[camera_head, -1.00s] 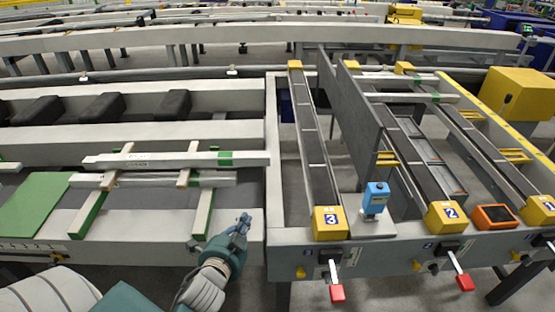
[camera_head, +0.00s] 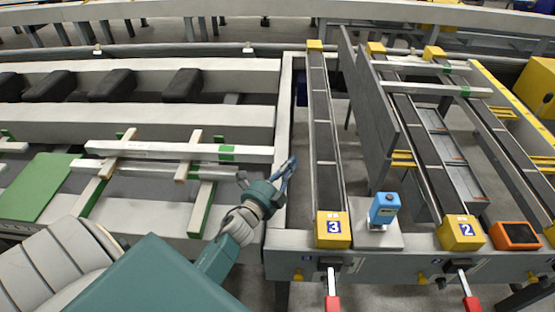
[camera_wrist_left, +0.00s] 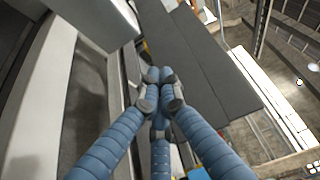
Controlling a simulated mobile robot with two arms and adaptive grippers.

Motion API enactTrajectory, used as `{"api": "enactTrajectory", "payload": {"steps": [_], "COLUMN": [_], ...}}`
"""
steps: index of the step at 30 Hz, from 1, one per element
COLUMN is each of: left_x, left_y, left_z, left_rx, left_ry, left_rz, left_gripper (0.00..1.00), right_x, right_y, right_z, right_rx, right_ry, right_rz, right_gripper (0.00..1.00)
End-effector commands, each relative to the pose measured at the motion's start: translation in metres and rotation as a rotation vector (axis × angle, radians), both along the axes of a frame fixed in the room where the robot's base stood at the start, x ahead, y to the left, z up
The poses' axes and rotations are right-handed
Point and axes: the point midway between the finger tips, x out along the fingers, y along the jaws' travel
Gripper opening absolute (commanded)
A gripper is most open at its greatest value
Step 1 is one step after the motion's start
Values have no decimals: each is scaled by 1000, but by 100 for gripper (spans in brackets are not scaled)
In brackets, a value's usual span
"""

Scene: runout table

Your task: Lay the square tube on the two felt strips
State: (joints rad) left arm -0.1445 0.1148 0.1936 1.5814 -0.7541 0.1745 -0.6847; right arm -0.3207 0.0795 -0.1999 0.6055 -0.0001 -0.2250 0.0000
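A long pale square tube (camera_head: 165,149) with a green label near its right end lies across light wooden crosspieces on the left side of the table. A second, greyer bar (camera_head: 150,170) lies in front of it, parallel. Two green strips, left (camera_head: 92,194) and right (camera_head: 202,208), run front to back under the bars; I cannot tell whether they are felt. My left gripper (camera_head: 291,163) is just right of the tube's right end, over the frame rail, apart from it. In the left wrist view its fingertips (camera_wrist_left: 158,76) are together with nothing visible between them. My right gripper is out of view.
A green mat (camera_head: 40,187) lies at the left. Right of my gripper are a roller lane with a yellow block marked 3 (camera_head: 333,229), a blue device (camera_head: 384,208) and an upright grey plate (camera_head: 368,105). Two more bars (camera_head: 420,67) lie across the right lanes.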

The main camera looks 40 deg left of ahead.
Motion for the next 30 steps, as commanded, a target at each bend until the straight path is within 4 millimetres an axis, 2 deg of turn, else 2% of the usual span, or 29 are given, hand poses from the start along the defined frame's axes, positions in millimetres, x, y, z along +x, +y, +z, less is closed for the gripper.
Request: {"api": "enactTrajectory", "payload": {"steps": [1,3,7,11,18,23,26,30], "left_x": [3,-4,-10,-12,-13,-14,-20,-35], "left_y": [6,18,30,36,37,40,54,90], "left_z": [2,1,1,0,-1,-1,-3,-4], "left_rx": [2,3,0,-1,-1,0,4,6], "left_ry": [3,5,2,1,1,2,4,5], "left_rz": [2,2,1,0,0,0,2,2], "left_gripper": [0,0,0,0,0,0,0,0], "right_x": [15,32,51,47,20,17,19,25], "right_y": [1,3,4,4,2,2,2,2], "right_z": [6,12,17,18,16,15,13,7], "right_rx": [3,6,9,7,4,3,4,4], "right_ry": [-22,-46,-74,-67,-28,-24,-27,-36], "right_rz": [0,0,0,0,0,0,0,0], "right_gripper": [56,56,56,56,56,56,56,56]}}
